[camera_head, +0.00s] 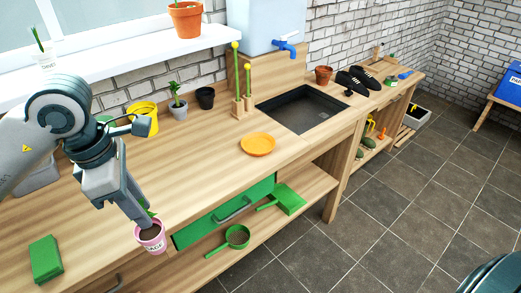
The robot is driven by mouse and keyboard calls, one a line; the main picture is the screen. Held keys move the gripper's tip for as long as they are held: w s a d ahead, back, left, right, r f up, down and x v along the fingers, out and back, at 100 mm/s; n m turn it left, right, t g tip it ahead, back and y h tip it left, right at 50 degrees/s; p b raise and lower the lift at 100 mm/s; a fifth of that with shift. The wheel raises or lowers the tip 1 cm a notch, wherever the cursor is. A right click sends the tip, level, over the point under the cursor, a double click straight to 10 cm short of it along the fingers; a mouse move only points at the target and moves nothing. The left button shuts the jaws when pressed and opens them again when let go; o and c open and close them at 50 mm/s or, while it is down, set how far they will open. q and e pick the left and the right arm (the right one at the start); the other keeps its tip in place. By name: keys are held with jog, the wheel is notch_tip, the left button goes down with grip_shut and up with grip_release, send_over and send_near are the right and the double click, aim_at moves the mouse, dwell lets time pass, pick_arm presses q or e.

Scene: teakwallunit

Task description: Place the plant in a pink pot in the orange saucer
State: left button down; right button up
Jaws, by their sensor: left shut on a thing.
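The plant in a pink pot (152,240) hangs near the front edge of the wooden counter, at lower left of centre. The pot has a label and dark soil, with a bit of green leaf at its top. My left gripper (145,218) is shut on it from above, and its fingers hide much of the plant. The orange saucer (258,144) lies flat and empty on the counter, farther back and to the right of the pot. My right gripper is not in view.
A yellow pot (143,117), a grey potted plant (178,106) and a black pot (205,98) stand along the wall. Yellow-tipped sticks (242,90) stand behind the saucer. A sink (303,108) lies to its right. Counter between pot and saucer is clear.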

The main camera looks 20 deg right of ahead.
pick_arm(q)
jog(key=s+a+f+m, duration=0.2)
jog(key=a+f+m, duration=0.3)
jog(key=f, duration=0.3)
jog(key=s+a+f+m+g+y, duration=0.1)
jog(key=s+a+f+m, duration=0.2)
jog(key=a+f+m, duration=0.2)
jog(key=s+a+f+m, duration=0.3)
jog(key=a+f+m, duration=0.2)
jog(key=f, duration=0.7)
jog(key=m, duration=0.2)
jog(key=shift+m+g+y, duration=0.3)
jog(key=shift+g, duration=0.1)
jog(key=shift+f, duration=0.1)
